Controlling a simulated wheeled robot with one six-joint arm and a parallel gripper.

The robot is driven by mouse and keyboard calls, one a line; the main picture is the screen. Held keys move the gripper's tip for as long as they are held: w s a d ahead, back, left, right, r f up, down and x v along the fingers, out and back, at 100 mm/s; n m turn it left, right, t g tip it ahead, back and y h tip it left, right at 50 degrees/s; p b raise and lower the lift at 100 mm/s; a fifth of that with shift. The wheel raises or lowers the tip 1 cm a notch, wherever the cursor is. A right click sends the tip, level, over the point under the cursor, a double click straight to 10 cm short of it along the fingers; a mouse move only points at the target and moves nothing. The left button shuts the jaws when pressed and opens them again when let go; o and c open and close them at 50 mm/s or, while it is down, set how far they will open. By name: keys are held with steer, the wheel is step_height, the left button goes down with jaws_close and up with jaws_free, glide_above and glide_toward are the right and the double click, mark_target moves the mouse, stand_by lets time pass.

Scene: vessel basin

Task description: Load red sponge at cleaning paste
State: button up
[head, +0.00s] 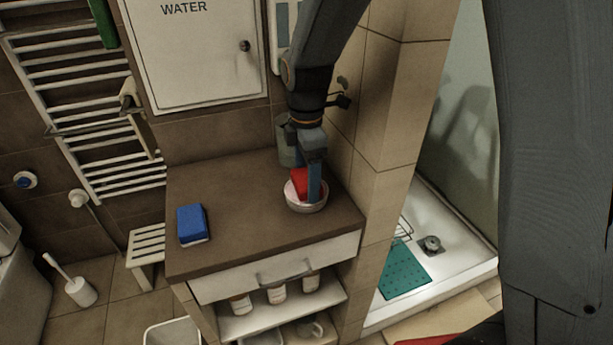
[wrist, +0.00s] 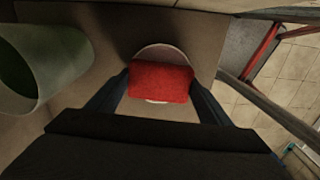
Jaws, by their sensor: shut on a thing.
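A red sponge (head: 299,182) is held between the fingers of my gripper (head: 308,180), which is shut on it. It also shows in the wrist view (wrist: 160,82), with a finger on each side. The sponge is at a round, shallow dish of pale paste (head: 294,202) on the brown counter top, near its right end. In the wrist view the sponge covers most of the dish (wrist: 160,51). I cannot tell whether the sponge touches the paste or is just above it.
A blue sponge (head: 192,224) lies on the left of the counter (head: 237,222). A grey-green cup-like container (head: 287,142) stands behind the dish, close to my gripper; it is large at left in the wrist view (wrist: 40,62). A tiled wall (head: 352,163) borders the right side. The counter's middle is clear.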

mark_target(306, 178)
steer(key=shift+r+p, duration=2.9)
steer(key=shift+r, duration=0.55)
steer(key=shift+r, duration=0.1)
